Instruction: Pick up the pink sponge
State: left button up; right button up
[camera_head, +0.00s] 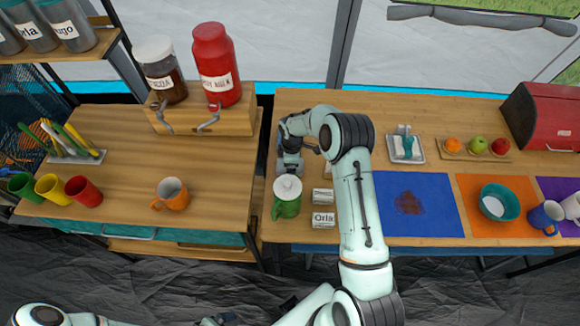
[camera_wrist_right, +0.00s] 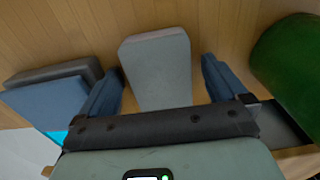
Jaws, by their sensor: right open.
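No pink sponge shows clearly in either view. My right gripper (camera_wrist_right: 160,84) is open and points down at the wooden counter, with one finger on each side of a pale grey sponge-like block (camera_wrist_right: 158,60). The fingers look apart from the block. A blue block with a dark grey layer (camera_wrist_right: 50,90) lies just left of the left finger. In the head view my right gripper (camera_head: 290,162) is behind the green lidded mug, and my arm hides much of that spot. My left gripper cannot be made out.
The green mug (camera_head: 287,197) stands close to my right gripper; its green side (camera_wrist_right: 290,65) fills the wrist view's right edge. Two small labelled blocks (camera_head: 323,220) lie beside it. A blue mat (camera_head: 430,205) is to the right. An orange mug (camera_head: 171,194) stands on the left counter.

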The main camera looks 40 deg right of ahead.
jog(key=c, duration=1.1)
jog(key=shift+r, duration=0.15)
notch_tip(320, 180, up, 20)
jog(key=shift+p, duration=0.3)
jog(key=shift+o, duration=0.2)
